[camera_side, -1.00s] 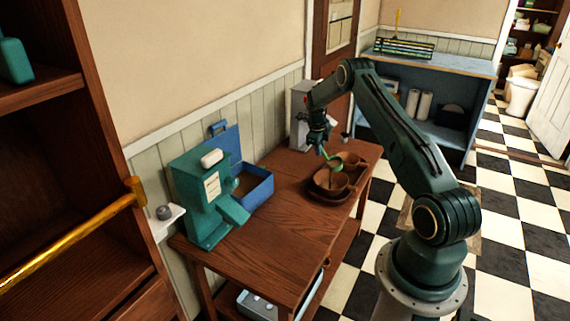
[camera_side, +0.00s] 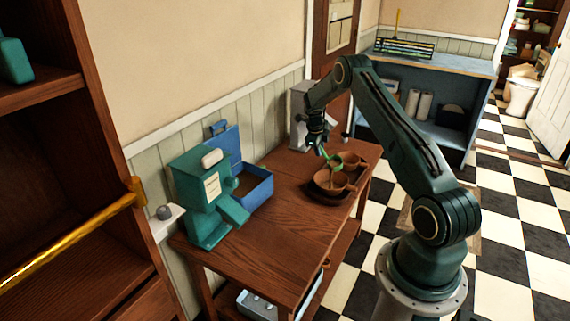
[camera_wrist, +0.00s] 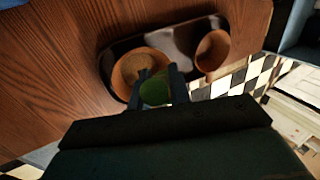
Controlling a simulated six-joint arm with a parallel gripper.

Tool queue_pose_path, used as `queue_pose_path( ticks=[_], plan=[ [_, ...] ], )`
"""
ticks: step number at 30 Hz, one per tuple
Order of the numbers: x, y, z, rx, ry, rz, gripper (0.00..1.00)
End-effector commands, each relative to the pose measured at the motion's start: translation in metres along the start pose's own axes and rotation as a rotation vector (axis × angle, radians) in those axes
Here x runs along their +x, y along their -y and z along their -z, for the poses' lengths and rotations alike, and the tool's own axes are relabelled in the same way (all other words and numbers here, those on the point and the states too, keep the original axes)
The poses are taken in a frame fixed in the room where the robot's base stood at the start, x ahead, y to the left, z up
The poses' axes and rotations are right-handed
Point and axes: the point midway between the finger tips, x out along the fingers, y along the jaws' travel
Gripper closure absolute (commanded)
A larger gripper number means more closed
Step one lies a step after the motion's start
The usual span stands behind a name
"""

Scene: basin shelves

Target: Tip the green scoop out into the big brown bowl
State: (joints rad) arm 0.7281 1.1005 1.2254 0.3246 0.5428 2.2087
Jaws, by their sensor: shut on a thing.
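My gripper (camera_side: 318,142) is shut on the green scoop (camera_side: 333,161) and holds it above the dark tray (camera_side: 318,197). In the wrist view the fingers (camera_wrist: 162,88) stand on either side of the green scoop (camera_wrist: 155,92). The big brown bowl (camera_side: 330,190) is at the near end of the tray; it also shows in the wrist view (camera_wrist: 122,82) with brownish matter inside. The scoop overlaps this bowl's edge in the wrist view. I cannot tell what the scoop contains.
A smaller brown bowl (camera_side: 354,163) shares the tray, beside the big one. A teal machine (camera_side: 200,197) and an open blue box (camera_side: 252,190) stand at the left of the wooden table (camera_side: 275,232). A grey appliance (camera_side: 298,120) stands behind my gripper.

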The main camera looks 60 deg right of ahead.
Motion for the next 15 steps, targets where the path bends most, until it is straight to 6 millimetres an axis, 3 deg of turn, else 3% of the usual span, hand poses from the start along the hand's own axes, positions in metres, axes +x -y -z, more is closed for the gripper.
queue_pose_path(
  ticks=[15],
  plan=[
    [-0.0019, -0.0026, -0.0008, -0.001, 0.002, 0.036, 1.0]
  ],
)
